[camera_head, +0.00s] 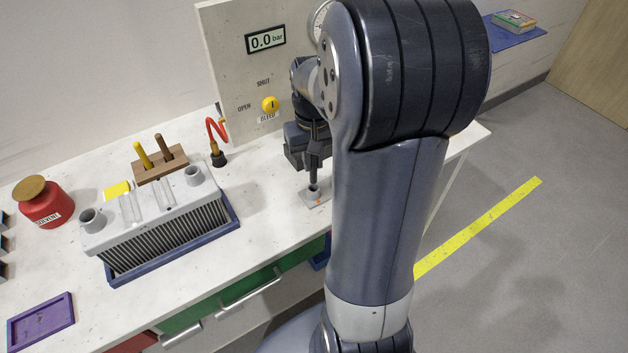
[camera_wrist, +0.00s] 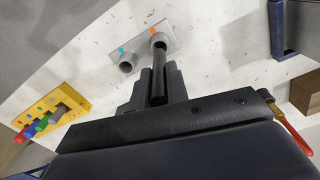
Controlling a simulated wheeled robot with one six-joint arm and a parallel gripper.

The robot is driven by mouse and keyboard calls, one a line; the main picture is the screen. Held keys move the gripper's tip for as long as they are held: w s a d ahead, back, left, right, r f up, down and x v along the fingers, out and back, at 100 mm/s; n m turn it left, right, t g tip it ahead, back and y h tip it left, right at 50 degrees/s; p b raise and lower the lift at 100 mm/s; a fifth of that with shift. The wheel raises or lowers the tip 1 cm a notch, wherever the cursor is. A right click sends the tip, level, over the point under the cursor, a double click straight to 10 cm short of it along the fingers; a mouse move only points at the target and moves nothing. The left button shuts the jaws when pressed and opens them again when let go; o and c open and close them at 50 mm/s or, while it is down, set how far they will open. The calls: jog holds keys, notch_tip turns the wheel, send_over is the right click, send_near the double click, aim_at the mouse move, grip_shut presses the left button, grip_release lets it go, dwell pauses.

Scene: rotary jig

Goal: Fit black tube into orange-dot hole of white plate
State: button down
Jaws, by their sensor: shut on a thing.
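My gripper (camera_wrist: 158,78) is shut on the black tube (camera_wrist: 158,62), which stands out beyond the fingertips. The white plate (camera_wrist: 138,42) lies on the bench and bears two raised grey sockets, one by a teal dot (camera_wrist: 121,50) and one by an orange dot (camera_wrist: 153,30). The tube's far end meets the mouth of the orange-dot socket (camera_wrist: 159,38); how deep it sits cannot be told. In the head view the tube (camera_head: 313,170) stands about upright over the plate (camera_head: 325,201), below my gripper (camera_head: 313,155). My arm hides part of the plate there.
A grey finned block (camera_head: 150,222) in a blue tray stands left on the bench. A panel with a yellow knob (camera_head: 270,104) rises behind. A yellow block with coloured pegs (camera_wrist: 52,115) shows in the wrist view. Bench around the plate is clear.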

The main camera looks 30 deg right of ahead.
aim_at(314, 181)
jog(key=shift+f, duration=2.6)
jog(key=shift+f, duration=0.1)
jog(key=shift+f, duration=0.15)
jog(key=c, duration=1.4)
grip_release()
notch_tip(314, 181, up, 13)
jog(key=shift+f, duration=0.2)
jog(key=shift+f, duration=0.15)
